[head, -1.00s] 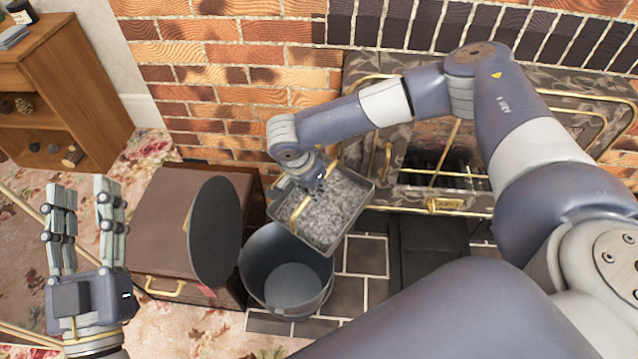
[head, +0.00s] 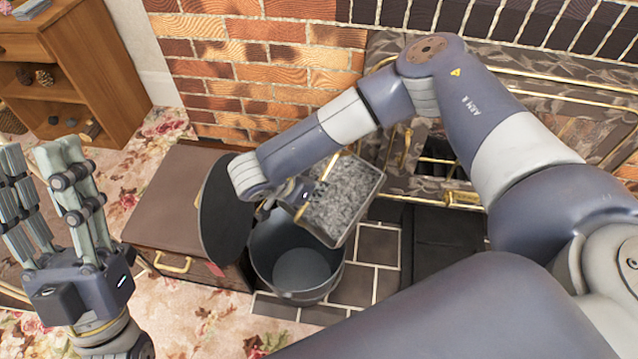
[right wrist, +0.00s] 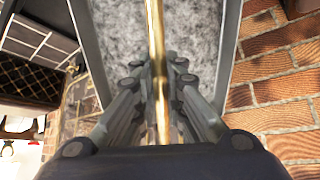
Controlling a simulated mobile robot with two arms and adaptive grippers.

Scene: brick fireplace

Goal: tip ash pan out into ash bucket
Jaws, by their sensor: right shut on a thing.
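The ash pan (head: 347,192) is a grey metal tray filled with grey ash, which also shows in the right wrist view (right wrist: 190,32). My right gripper (head: 305,193) is shut on its brass handle (right wrist: 156,60). The pan is held tilted above the back right of the ash bucket's rim, with the ash still in it. The ash bucket (head: 300,272) is dark grey, open and upright on the hearth tiles; its visible floor looks bare. The forearm and gripper hide part of the pan and rim. My left gripper (head: 42,165) is open and empty at the left.
The fireplace (head: 440,150) and brick wall (head: 270,90) are behind. A wooden shelf (head: 95,60) stands at the back left.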

